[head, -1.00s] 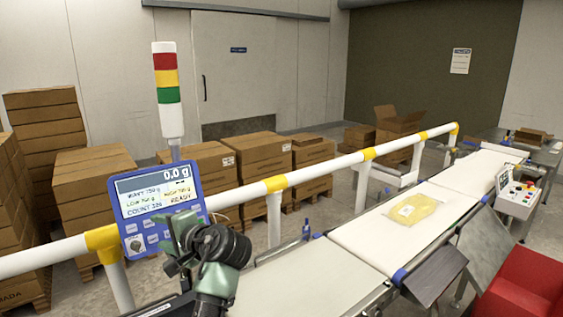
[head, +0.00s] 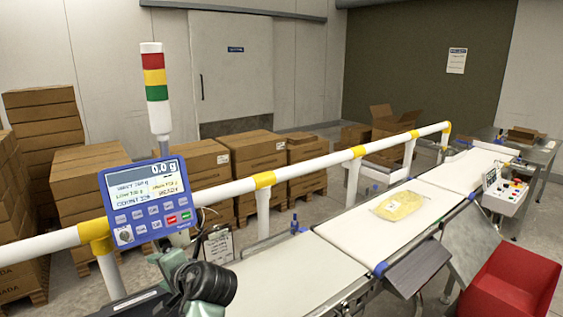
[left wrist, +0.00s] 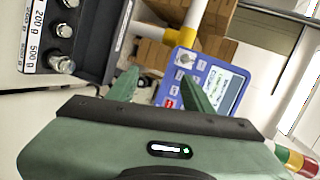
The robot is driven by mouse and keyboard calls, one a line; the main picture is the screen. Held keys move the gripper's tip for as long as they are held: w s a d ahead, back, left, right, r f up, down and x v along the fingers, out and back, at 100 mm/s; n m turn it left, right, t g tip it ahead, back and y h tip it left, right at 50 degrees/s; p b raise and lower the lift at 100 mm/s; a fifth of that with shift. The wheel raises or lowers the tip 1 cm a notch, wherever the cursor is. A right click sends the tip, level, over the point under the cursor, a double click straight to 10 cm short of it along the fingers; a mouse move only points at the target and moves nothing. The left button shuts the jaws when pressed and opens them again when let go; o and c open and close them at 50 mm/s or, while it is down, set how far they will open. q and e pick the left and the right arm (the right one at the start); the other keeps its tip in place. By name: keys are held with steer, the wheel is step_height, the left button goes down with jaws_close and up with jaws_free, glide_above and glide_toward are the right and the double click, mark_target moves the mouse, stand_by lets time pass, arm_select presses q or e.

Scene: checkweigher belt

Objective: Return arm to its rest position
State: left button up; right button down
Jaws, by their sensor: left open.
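My left gripper (head: 172,262) is at the bottom of the head view, just below the blue weigher panel (head: 150,203) and apart from it. In the left wrist view its two green fingers (left wrist: 158,88) are spread with nothing between them, and the panel (left wrist: 205,82) shows beyond them. The panel reads 0.0 g. Much of the gripper is hidden behind my dark wrist joint in the head view. My right gripper is in neither view.
A yellow bag (head: 400,206) lies on the white belt (head: 352,231). A white and yellow rail (head: 305,170) runs behind the belt. A red bin (head: 512,282) stands at the right.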

arm_select(q)
steer(key=s+d+f+n+g+h, duration=0.15)
steer(key=s+f+h, duration=0.35)
steer(key=s+f, duration=1.1)
steer(key=s+d+f+n+g+h, duration=0.2)
steer(key=s+d+f+h, duration=0.1)
steer(key=s, duration=0.7)
steer(key=s+d+f+n+g+h, duration=0.2)
steer(key=s+d+f, duration=0.1)
steer(key=s, duration=0.8)
step_height(320, 180, down, 32)
steer(key=s+r+b, duration=0.1)
steer(key=s+b, duration=0.1)
steer(key=b, duration=0.4)
steer(key=s+a+f+g+b, duration=0.1)
steer(key=s+f+b, duration=0.1)
steer(key=s+f, duration=0.6)
steer(key=s+a+f+g+b, duration=0.1)
steer(key=s+f+b, duration=0.1)
steer(key=s+f, duration=0.6)
step_height(320, 180, down, 5)
steer(key=shift+a+r+m, duration=0.1)
steer(key=shift+a+m, duration=0.2)
steer(key=shift+m, duration=0.05)
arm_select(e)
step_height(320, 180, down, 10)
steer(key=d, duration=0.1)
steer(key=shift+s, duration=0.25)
